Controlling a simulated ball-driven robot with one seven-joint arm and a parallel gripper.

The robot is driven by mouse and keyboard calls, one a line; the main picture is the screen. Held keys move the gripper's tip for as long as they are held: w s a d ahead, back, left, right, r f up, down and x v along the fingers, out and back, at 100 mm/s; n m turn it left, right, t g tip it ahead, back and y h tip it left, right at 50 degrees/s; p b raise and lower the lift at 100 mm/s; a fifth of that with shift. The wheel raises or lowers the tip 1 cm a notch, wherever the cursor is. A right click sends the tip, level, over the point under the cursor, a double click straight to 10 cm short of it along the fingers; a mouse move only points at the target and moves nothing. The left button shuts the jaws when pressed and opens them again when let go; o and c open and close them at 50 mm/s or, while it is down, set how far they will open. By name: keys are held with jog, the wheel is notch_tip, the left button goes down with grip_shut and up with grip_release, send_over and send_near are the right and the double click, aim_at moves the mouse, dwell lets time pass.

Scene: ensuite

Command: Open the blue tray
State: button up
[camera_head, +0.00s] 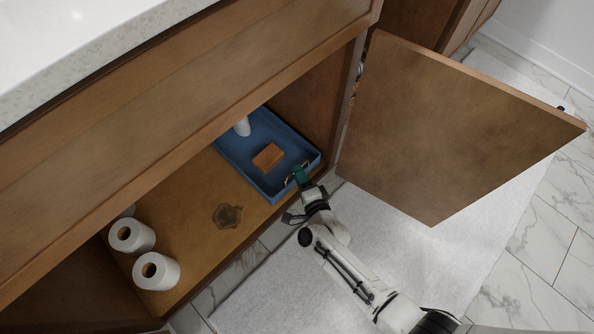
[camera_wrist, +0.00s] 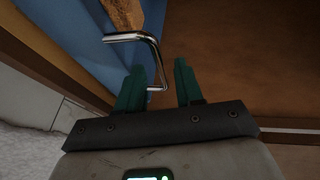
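The blue tray (camera_head: 237,158) sits in the open cabinet at its right side. In the wrist view its blue wall (camera_wrist: 62,28) fills the upper left. A bent shiny metal handle (camera_wrist: 150,48) stands out from the tray, its lower part between my fingers. My gripper (camera_head: 300,175) is at the tray's front right corner; in the wrist view its green fingers (camera_wrist: 160,68) are apart, with visible space between them and the handle. Whether either finger touches the handle is unclear. The tray holds a brown block (camera_head: 268,157) and a white item (camera_head: 243,127).
The cabinet door (camera_head: 450,125) stands open at the right, close to my arm. Two toilet rolls (camera_head: 156,271) (camera_head: 132,236) and a small dark brown object (camera_head: 227,215) stand on the cabinet floor (camera_head: 195,195). A pale mat (camera_head: 400,255) covers the floor in front.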

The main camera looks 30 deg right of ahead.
jog(key=shift+b+x, duration=0.3)
jog(key=shift+x, duration=1.15)
grip_shut()
